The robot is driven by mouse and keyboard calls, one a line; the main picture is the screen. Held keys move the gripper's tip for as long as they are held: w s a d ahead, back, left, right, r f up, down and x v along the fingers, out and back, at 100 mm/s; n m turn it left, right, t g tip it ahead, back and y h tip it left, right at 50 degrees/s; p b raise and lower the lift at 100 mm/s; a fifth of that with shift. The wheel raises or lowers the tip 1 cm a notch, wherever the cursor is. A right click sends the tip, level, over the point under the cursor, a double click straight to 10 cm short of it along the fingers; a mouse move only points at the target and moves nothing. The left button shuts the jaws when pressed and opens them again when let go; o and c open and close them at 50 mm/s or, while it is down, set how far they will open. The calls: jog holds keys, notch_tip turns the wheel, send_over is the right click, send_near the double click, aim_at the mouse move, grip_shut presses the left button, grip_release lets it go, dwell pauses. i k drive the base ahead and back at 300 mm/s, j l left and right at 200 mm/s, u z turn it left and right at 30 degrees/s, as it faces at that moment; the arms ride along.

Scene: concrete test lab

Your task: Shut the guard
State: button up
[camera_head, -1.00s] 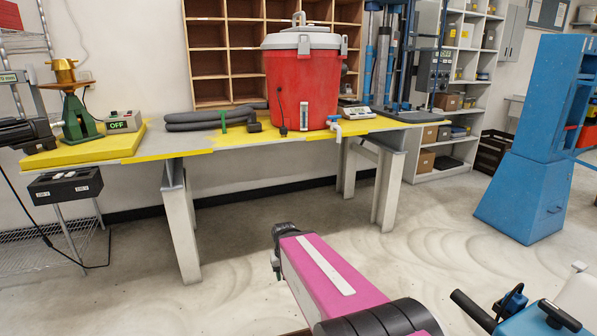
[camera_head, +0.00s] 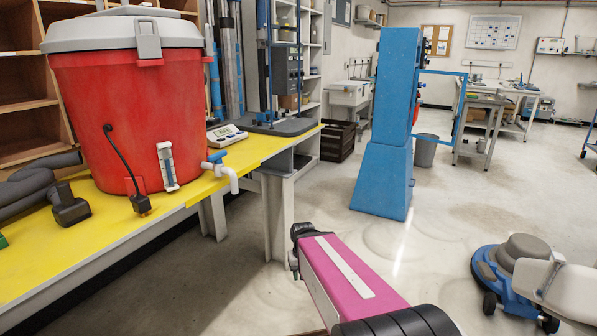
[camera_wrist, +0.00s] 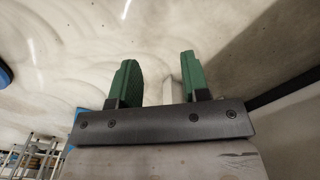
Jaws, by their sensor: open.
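The tall blue machine (camera_head: 385,165) stands on the floor right of centre in the head view. A thin blue frame (camera_head: 443,73), which looks like the guard, sticks out to the right from its upper part and stands open, apart from the machine's front. Red parts on the machine's right side are only partly seen. My gripper is open and empty in the wrist view (camera_wrist: 158,75), its two green fingers apart over bare floor. In the head view, my arm's end is low in the middle, nearer than the machine and well away from the guard; the fingers are mostly hidden there.
A bench (camera_head: 105,250) with a red drum (camera_head: 125,110) is close on the left; a white tap (camera_head: 225,178) juts over its edge. A blue floor-cleaning machine (camera_head: 500,285) stands at the lower right. A grey bin (camera_head: 426,152) is behind the blue machine. Floor between is clear.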

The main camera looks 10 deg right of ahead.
aim_at(416, 77)
jog(key=i+l+z, duration=0.2)
jog(key=z, duration=0.25)
jog(key=i+z, duration=0.85)
jog(key=i+l, duration=0.15)
jog(key=i, duration=0.15)
jog(key=i+l, duration=0.15)
jog(key=i, duration=0.15)
jog(key=z, duration=0.05)
